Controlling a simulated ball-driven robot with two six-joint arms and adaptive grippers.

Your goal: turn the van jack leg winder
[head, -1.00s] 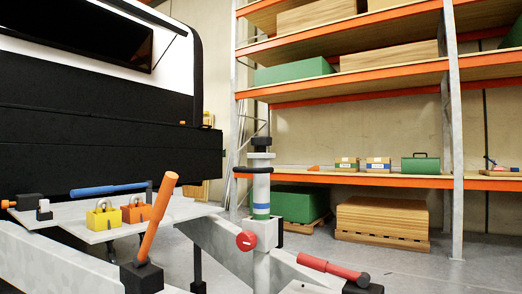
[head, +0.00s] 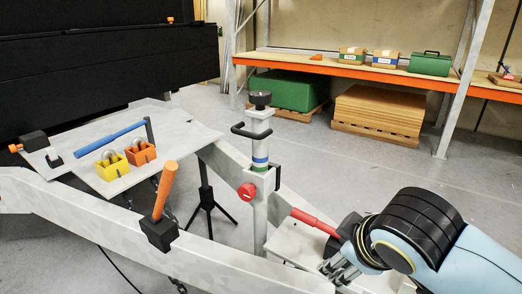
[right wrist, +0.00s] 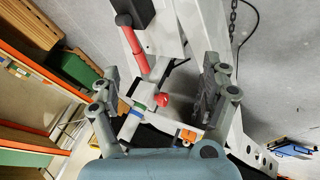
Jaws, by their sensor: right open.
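The jack leg (head: 260,205) is an upright grey post with green, white and blue bands. Its winder (head: 250,132) is a dark bar handle near the top, below a black cap (head: 260,98). A red knob (head: 246,191) sits on the post's side and also shows in the right wrist view (right wrist: 162,99). My right gripper (head: 342,268) is open and empty, to the right of and below the winder and apart from it. In the right wrist view its fingers (right wrist: 162,93) are spread, with the knob visible between them. My left gripper is not in view.
A red-handled lever (head: 315,221) stands near my right gripper. An orange-handled lever (head: 166,190) rises from the chassis beam (head: 90,207). Shelving (head: 350,72) stands behind, across clear floor.

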